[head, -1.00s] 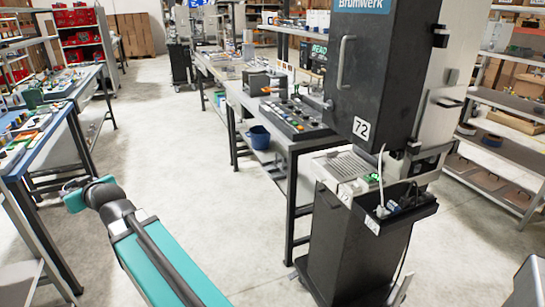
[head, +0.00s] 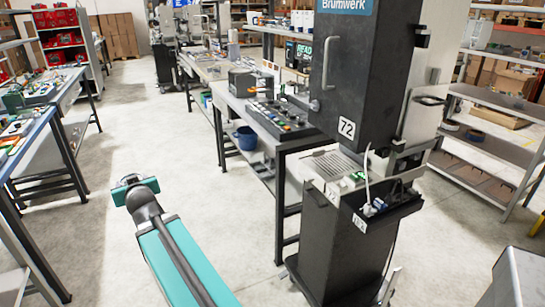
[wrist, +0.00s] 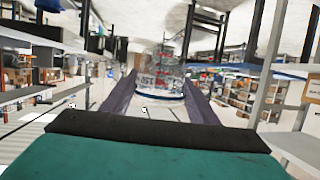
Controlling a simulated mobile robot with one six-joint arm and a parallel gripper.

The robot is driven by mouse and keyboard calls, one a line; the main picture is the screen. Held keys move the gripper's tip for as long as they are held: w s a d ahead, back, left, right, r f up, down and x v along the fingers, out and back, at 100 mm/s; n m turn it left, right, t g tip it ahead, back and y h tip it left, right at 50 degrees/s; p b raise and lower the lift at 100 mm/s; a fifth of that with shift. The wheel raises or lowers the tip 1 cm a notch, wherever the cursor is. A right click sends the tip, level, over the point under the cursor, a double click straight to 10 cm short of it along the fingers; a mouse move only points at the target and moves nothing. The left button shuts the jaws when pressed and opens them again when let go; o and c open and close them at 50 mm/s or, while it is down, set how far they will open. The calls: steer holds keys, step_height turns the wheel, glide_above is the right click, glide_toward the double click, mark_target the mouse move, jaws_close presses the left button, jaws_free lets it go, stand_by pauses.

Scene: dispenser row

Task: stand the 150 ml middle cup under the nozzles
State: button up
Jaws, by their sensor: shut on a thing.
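In the wrist view my gripper (wrist: 160,82) is shut on a clear, see-through cup (wrist: 163,72), which sits between the two dark fingers. Its volume marking cannot be read. The wrist picture is upside down, with the floor at the top. In the head view only my teal arm shows; the gripper and cup are not visible there. The dispenser (head: 348,70) is a tall dark cabinet marked Brumwerk and 72. Below its body is a grated tray (head: 332,166), with no cup visible on it. The nozzles cannot be made out.
A small dark side bin (head: 385,208) with cables hangs on the dispenser's front. A workbench (head: 290,140) with a control panel adjoins it at left, a blue bucket (head: 246,138) beneath. Metal shelves (head: 480,150) stand at right. The floor between the bench rows is clear.

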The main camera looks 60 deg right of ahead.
steer(key=s+d+f+m+g+h+p, duration=0.1)
steer(key=s+d+m+g+h, duration=0.25)
steer(key=s+d, duration=0.55)
steer(key=s+d+f+m+g+h, duration=0.1)
steer(key=s+d+m+g+h, duration=0.25)
steer(key=d, duration=0.95)
steer(key=s+d+r+m+g, duration=0.1)
steer(key=s+d+m+g, duration=0.2)
steer(key=s+d, duration=0.2)
steer(key=s+d+r+m+g+h, duration=0.1)
steer(key=s+d, duration=0.4)
steer(key=s, duration=0.7)
steer(key=s+d+r+m+g+p, duration=0.1)
steer(key=s+d+r+m+g, duration=0.2)
steer(key=s, duration=0.6)
steer(key=d+m+g, duration=0.2)
steer(key=shift+d+r+g, duration=0.15)
steer(key=shift+d+g, duration=0.05)
steer(key=shift+g, duration=0.1)
steer(key=shift+d, duration=0.15)
